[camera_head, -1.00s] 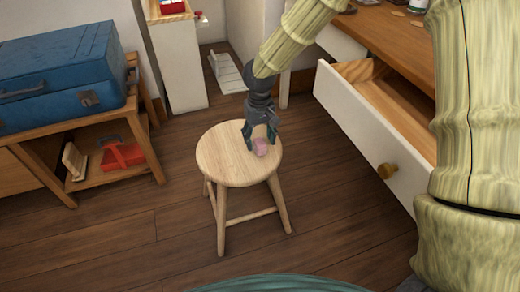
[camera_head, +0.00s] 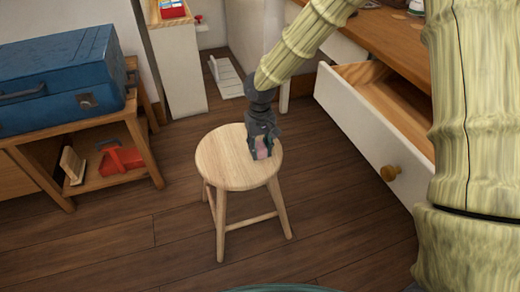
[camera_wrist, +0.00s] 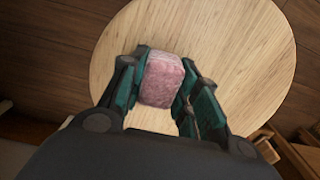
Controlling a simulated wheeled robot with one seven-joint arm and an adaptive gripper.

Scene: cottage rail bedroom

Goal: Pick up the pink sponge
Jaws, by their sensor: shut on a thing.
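The pink sponge (camera_head: 262,150) is a small block at the right part of the round wooden stool's seat (camera_head: 222,165). My gripper (camera_head: 262,153) is over it from above, with a finger on either side. In the wrist view the sponge (camera_wrist: 161,80) sits between the two dark green fingers of my gripper (camera_wrist: 165,88), which is shut on it. The stool seat (camera_wrist: 230,40) fills the background there. I cannot tell whether the sponge still touches the seat.
An open drawer (camera_head: 365,135) of the wooden desk juts out to the right of the stool. A low shelf (camera_head: 105,125) with a blue suitcase (camera_head: 60,75) and a red object (camera_head: 120,160) stands at the left. The floor (camera_head: 130,235) in front is clear.

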